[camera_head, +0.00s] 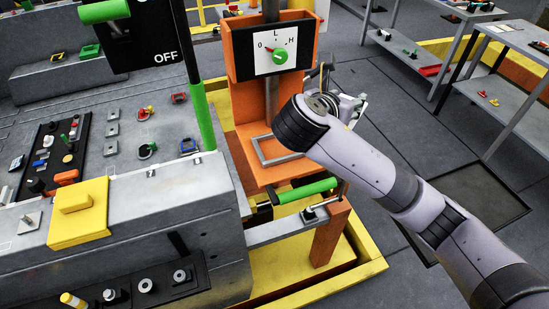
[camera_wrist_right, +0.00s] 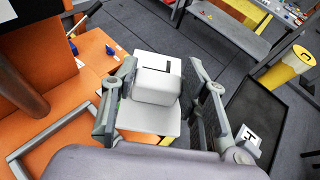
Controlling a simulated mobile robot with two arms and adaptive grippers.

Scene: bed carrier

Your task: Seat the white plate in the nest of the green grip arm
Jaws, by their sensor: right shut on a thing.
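The white plate (camera_wrist_right: 148,118) with a raised block marked L is between the fingers of my right gripper (camera_wrist_right: 161,70), which is shut on it. In the head view my right gripper (camera_head: 345,103) is beyond the orange stand, above the floor, and mostly hidden by my wrist; the plate is hard to make out there. A green grip (camera_head: 306,190) lies along an arm beside the grey machine's corner. An open grey square frame (camera_head: 263,160) lies on the orange shelf; it also shows in the wrist view (camera_wrist_right: 38,150), left of the plate. I cannot tell which part is the nest. My left gripper is out of view.
A dial panel (camera_head: 277,55) marked L, 0 and H stands on the orange stand. A green upright lever (camera_head: 199,115) is left of it. A yellow cylinder (camera_wrist_right: 285,68) and a white piece marked H (camera_wrist_right: 247,138) show at right. Grey tables stand at the back right.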

